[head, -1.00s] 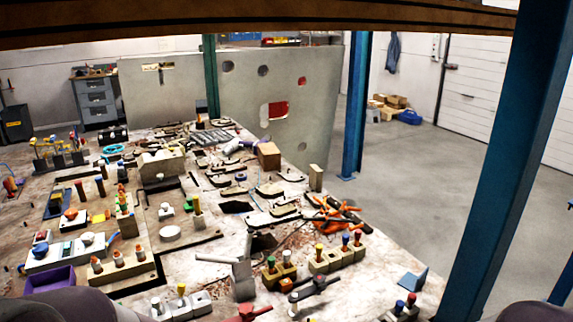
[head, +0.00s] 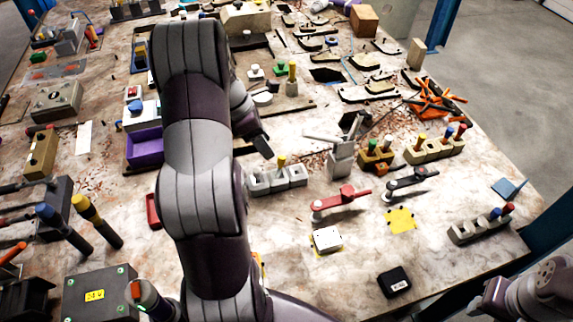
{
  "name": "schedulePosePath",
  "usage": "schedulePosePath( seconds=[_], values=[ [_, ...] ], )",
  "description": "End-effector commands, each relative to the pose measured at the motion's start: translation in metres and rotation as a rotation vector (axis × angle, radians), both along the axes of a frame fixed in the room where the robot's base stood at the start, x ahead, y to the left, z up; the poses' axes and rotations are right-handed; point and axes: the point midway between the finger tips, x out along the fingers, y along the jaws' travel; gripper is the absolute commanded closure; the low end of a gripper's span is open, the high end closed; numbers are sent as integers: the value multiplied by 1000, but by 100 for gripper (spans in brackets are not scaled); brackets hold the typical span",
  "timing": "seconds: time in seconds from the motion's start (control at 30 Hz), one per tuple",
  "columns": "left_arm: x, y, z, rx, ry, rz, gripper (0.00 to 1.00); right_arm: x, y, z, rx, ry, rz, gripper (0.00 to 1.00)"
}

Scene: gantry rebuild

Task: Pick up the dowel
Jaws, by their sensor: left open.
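Several upright colour-topped pegs stand in blocks, and I cannot tell which one is the dowel. The closest to my left gripper (head: 262,147) is a yellow-topped peg (head: 281,161) in a low grey block (head: 277,180). The left gripper is open, seen from the side, up and left of that peg; I see no object in it. Other pegs stand in a tan block (head: 375,160), a longer tan block (head: 435,150) and a grey block (head: 480,229) at the right. Part of my right arm shows at the bottom right, but its gripper jaws do not.
A red-handled clamp (head: 340,201), a black-handled clamp (head: 410,184), a white block (head: 326,239) and a black box (head: 394,282) lie in front. A purple bin (head: 145,147) is partly behind my left arm. Bare tabletop (head: 440,270) shows at the front right.

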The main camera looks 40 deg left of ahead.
Motion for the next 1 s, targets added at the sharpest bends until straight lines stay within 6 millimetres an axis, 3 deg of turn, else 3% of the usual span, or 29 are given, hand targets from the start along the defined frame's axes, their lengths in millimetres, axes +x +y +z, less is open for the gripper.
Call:
schedulePosePath(
  seconds=[0.47, 0.73, 0.9, 1.0],
  values=[
    [21, -22, -67, 4, 0, -5, 45, 1, 0, 10, 0, -3, 0, 57],
    [22, -24, -72, 5, -3, -4, 45, 1, 0, 9, 0, -3, 0, 57],
    [22, -24, -72, 6, -2, -4, 100, 1, 0, 9, 0, -3, 0, 57],
    [22, -24, -72, 6, -2, -4, 100, 1, 0, 9, 0, -3, 0, 57]
  ],
)
